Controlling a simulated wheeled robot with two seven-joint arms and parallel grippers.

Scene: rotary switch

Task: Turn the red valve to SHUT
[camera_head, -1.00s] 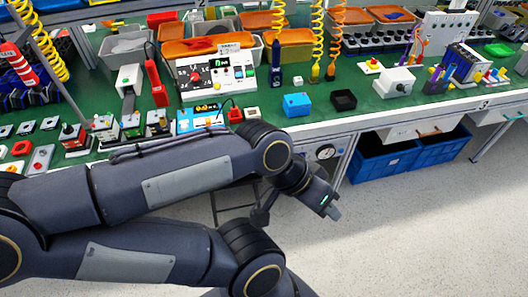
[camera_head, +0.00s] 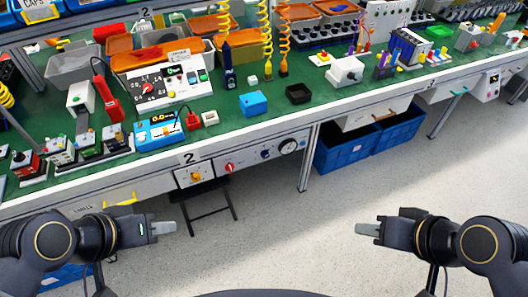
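A red round knob (camera_head: 230,168) sits on the white panel (camera_head: 262,156) under the bench's front edge, beside a round gauge (camera_head: 288,146) and a dark knob (camera_head: 266,153). Another red knob (camera_head: 148,88) is on the white control box (camera_head: 160,86) on the bench top. No marking reading SHUT is legible on either. My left gripper (camera_head: 168,228) is below and left of the panel, clear of it. My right gripper (camera_head: 364,229) is far to the right of the panel over the floor. Both look empty; the fingers are seen side-on, so their opening is unclear.
A green-topped bench (camera_head: 330,106) crosses the view, crowded with boxes and switches. A yellow knob (camera_head: 196,176) sits left of the red one. A dark folding stool (camera_head: 208,205) stands below. Blue crates (camera_head: 345,148) are under the bench at right. The floor between my grippers is clear.

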